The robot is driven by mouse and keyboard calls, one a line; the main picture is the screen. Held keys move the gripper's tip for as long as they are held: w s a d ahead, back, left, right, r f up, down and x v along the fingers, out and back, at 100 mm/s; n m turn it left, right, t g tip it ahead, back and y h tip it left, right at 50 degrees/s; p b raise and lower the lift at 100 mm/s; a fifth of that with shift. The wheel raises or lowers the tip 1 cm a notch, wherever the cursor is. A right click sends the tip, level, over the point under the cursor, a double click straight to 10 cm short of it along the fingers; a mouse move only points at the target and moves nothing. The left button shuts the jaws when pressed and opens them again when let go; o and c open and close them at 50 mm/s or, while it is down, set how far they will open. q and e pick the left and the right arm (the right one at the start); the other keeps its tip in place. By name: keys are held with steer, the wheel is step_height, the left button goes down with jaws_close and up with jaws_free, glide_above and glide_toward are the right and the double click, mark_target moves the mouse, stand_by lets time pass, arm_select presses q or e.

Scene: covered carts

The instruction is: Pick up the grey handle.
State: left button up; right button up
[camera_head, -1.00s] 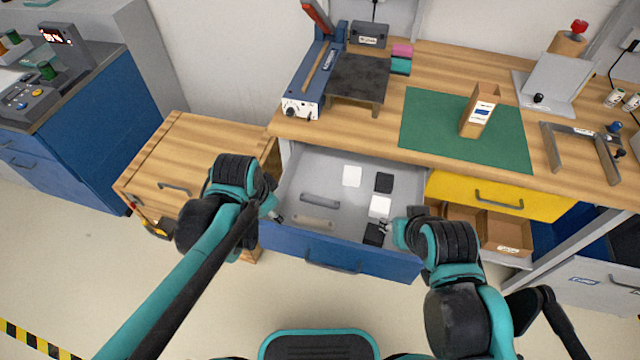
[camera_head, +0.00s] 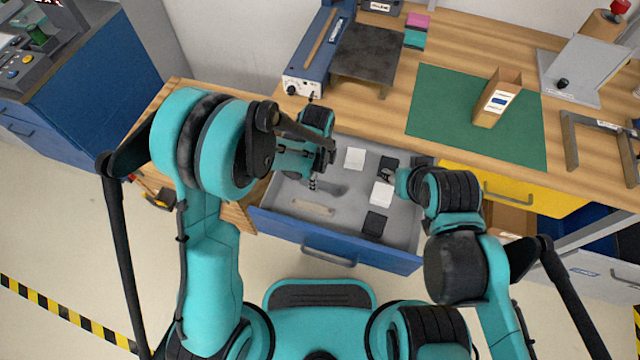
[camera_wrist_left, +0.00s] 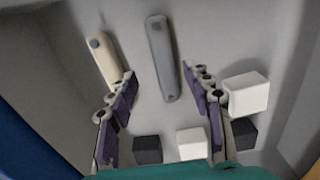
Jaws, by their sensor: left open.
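The grey handle (camera_wrist_left: 162,58) is a long bar with rounded ends lying on the drawer floor in the left wrist view. My left gripper (camera_wrist_left: 159,82) is open above the drawer, its fingers on either side of the handle's lower end in the picture, with nothing held. In the head view the left gripper (camera_head: 321,172) largely hides the grey handle. A beige handle (camera_wrist_left: 103,58) lies to the left of the grey one; it also shows in the head view (camera_head: 313,208). My right gripper (camera_head: 388,174) is over the drawer's right side; its jaws are too small to read.
The open drawer has a blue front (camera_head: 285,230). White blocks (camera_head: 354,158) and black blocks (camera_head: 375,224) lie in its right part. The wooden worktop with a green mat (camera_head: 450,110) is behind, and a yellow drawer (camera_head: 535,192) is to the right.

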mark_target(320, 183)
arm_select(q)
steer(key=f, duration=0.1)
steer(key=f+b, duration=0.1)
steer(key=f, duration=0.1)
steer(key=f+b, duration=0.1)
steer(key=shift+w+d+f, duration=0.25)
steer(key=shift+d+f, duration=0.05)
steer(key=shift+r, duration=0.1)
jaws_close()
steer(key=shift+r, duration=0.1)
